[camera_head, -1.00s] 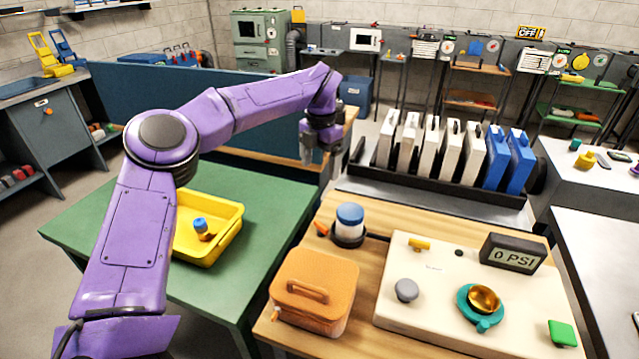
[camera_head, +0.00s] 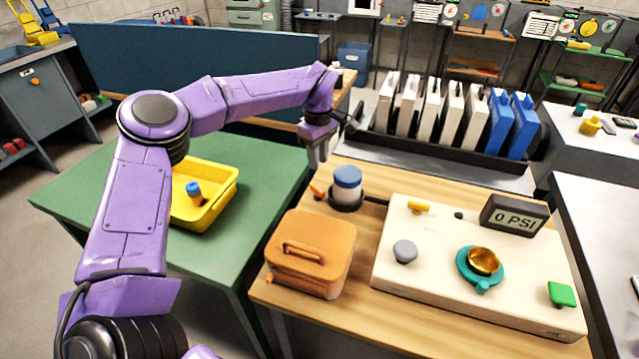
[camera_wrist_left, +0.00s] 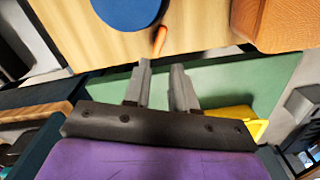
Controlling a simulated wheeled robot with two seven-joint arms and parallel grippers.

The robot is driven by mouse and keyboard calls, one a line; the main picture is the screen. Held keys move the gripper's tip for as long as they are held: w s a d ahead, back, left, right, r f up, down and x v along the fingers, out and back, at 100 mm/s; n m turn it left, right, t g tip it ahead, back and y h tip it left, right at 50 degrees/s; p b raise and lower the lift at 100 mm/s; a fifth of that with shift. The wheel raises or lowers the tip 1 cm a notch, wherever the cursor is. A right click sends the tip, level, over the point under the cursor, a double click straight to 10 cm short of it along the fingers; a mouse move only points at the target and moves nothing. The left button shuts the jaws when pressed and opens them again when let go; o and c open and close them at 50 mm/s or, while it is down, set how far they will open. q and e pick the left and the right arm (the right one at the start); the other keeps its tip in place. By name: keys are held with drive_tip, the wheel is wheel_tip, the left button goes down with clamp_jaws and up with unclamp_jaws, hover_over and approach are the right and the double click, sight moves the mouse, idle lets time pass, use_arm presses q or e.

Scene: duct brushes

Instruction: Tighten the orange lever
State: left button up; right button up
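The small orange lever (camera_head: 318,191) sticks out at the left of the black base under a white jar with a blue lid (camera_head: 348,178). The lever also shows in the left wrist view (camera_wrist_left: 159,41), just beyond the fingertips. My left gripper (camera_head: 317,158) hangs above and behind the lever in the head view, fingers down. In the left wrist view my left gripper (camera_wrist_left: 161,66) is open, with a clear gap between its fingers and nothing in it. It looks apart from the lever. My right gripper is out of view.
An orange case (camera_head: 310,255) stands close in front of the lever. A cream panel (camera_head: 440,270) with knobs and a 0 PSI display (camera_head: 514,216) lies to the right. A yellow tray (camera_head: 205,215) sits on the green table (camera_head: 80,200) at left.

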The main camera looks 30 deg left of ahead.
sight(318, 188)
use_arm(q)
drive_tip(key=shift+m, duration=0.7)
wheel_tip(318, 188, down, 11)
drive_tip(key=shift+a+r+p, duration=0.1)
drive_tip(key=shift+r+p, duration=0.1)
drive_tip(key=shift+p, duration=0.4)
drive_tip(key=shift+c, duration=0.3)
clamp_jaws()
